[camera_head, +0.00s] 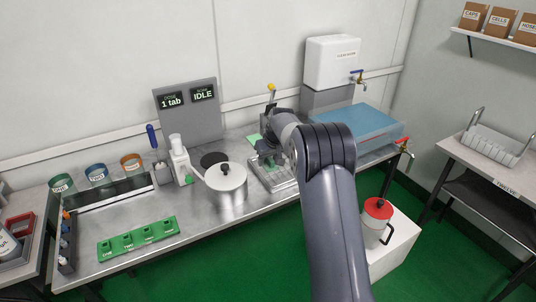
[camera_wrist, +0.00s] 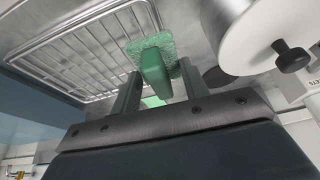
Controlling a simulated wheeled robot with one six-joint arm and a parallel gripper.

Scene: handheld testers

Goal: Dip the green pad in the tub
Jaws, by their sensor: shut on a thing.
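The green pad (camera_wrist: 150,48) is a flat, rough green block with a smooth green grip. My gripper (camera_wrist: 153,88) is shut on that grip, with one finger on each side. In the head view my gripper (camera_head: 268,154) is low over the wire rack, mostly hidden by my arm, and only bits of green show there. I cannot tell whether the pad touches the rack. The tub (camera_head: 358,130) is wide, with blue water-like contents, to the right of my gripper. A blue area at the left of the wrist view appears to be the tub (camera_wrist: 28,105).
The wire rack (camera_wrist: 80,55) lies on a metal tray under the pad. A light green patch (camera_head: 254,140) lies behind my gripper. A white tank (camera_head: 333,62) with a tap stands behind the tub.

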